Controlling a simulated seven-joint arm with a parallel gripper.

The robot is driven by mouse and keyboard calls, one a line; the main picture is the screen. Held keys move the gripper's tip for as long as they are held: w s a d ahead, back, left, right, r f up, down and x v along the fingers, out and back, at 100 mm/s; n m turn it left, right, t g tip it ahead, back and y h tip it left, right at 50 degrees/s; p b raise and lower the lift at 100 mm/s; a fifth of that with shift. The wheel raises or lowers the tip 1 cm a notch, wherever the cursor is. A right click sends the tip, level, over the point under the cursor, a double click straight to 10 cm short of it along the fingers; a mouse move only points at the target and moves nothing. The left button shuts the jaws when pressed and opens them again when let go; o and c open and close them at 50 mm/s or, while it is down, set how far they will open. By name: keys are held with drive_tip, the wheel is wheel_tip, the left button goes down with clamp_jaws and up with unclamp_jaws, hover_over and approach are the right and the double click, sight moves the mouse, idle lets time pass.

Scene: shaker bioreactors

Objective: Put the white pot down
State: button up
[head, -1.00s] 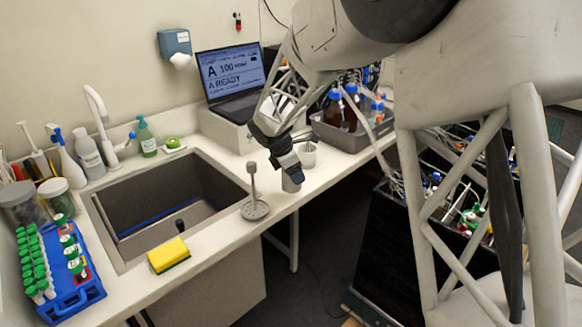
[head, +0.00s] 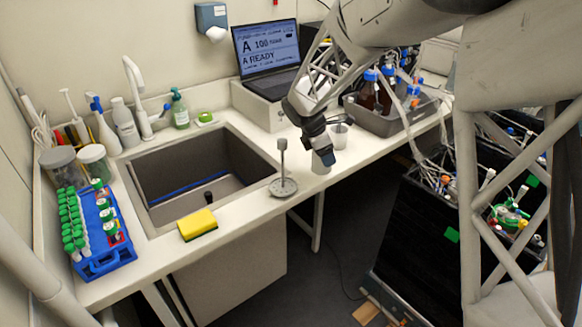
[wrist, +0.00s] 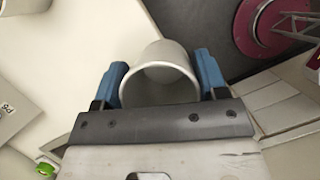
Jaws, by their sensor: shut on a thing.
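The white pot (wrist: 158,72) is a plain round vessel with an open mouth, seen in the wrist view between the blue fingers. My gripper (wrist: 161,85) is shut on it, one finger on each side. In the head view my gripper (head: 321,153) points down near the counter's front edge, and the pot (head: 321,166) shows as a small pale shape below the fingers. The gripper hides part of the pot there. I cannot tell whether its base touches the counter (head: 255,208).
A second white cup (head: 338,136) stands just behind my gripper. A grey stand with a round base (head: 283,187) is to the left, near the sink (head: 200,175) and yellow sponge (head: 197,224). A grey tray of bottles (head: 385,121) is to the right. The counter's front edge is close.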

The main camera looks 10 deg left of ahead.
drive_tip(key=shift+a, duration=0.1)
drive_tip(key=shift+w+a, duration=0.25)
drive_tip(key=shift+a, duration=0.3)
drive_tip(key=w+a+f+n+t, duration=0.1)
drive_tip(key=w+a+n, duration=0.15)
drive_tip(key=a, duration=0.65)
drive_tip(key=w+a+f+n, duration=0.1)
drive_tip(key=w+a, duration=0.2)
drive_tip(key=a, duration=0.5)
drive_tip(key=w+a+f+n+y, duration=0.1)
drive_tip(key=a+f, duration=0.9)
drive_tip(key=a, duration=0.2)
drive_tip(key=shift+f, duration=0.35)
wheel_tip(320, 180, down, 14)
drive_tip(key=shift+w+f, duration=0.1)
